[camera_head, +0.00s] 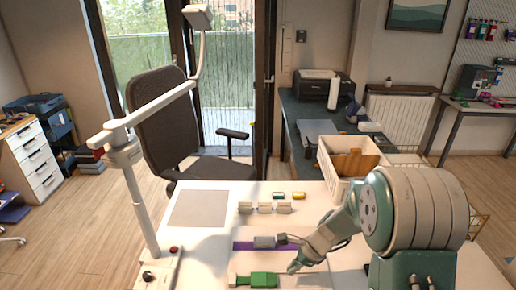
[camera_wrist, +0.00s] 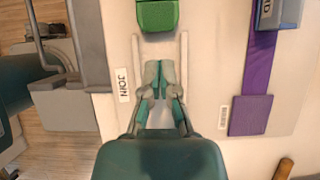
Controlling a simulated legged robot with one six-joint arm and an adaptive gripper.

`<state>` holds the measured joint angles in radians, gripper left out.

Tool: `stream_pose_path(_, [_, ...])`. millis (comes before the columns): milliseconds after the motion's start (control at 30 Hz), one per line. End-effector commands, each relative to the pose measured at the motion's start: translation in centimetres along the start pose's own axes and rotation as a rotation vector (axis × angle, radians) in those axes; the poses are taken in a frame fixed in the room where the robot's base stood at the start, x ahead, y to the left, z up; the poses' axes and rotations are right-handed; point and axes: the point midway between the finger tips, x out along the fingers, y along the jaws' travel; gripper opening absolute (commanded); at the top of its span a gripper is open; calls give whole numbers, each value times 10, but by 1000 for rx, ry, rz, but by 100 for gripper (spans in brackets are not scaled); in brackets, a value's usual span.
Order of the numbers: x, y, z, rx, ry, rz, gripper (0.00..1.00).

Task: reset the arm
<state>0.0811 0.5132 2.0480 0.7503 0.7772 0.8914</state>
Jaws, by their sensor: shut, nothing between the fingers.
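In the wrist view the fingers of my gripper (camera_wrist: 159,70) are together and empty. There the green block (camera_wrist: 157,14) lies just beyond the fingertips, apart from them, between two pale rails near a JOIN label (camera_wrist: 124,85). A purple strip (camera_wrist: 259,65) with a purple square end (camera_wrist: 250,115) lies to the right. In the head view a grey block (camera_head: 264,242) sits on the purple strip (camera_head: 243,246).
Several small white blocks (camera_head: 265,208) and a grey mat (camera_head: 198,208) are farther back on the table. A cream bin (camera_head: 336,176) stands at the back right. A white jointed stand (camera_head: 141,200) rises at the left, near a red button (camera_head: 174,249).

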Motion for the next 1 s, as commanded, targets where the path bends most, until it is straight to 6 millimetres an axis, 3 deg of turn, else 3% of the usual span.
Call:
stream_pose_path(467, [-11, 0, 0, -3, 1, 0, 0])
stream_pose_path(567, [-21, 3, 5, -49, 12, -9, 0])
stream_pose_path(767, [-73, 24, 30, -322, 86, -46, 0])
stream_pose_path(1000, [-132, 63, 55, -683, 212, -73, 0])
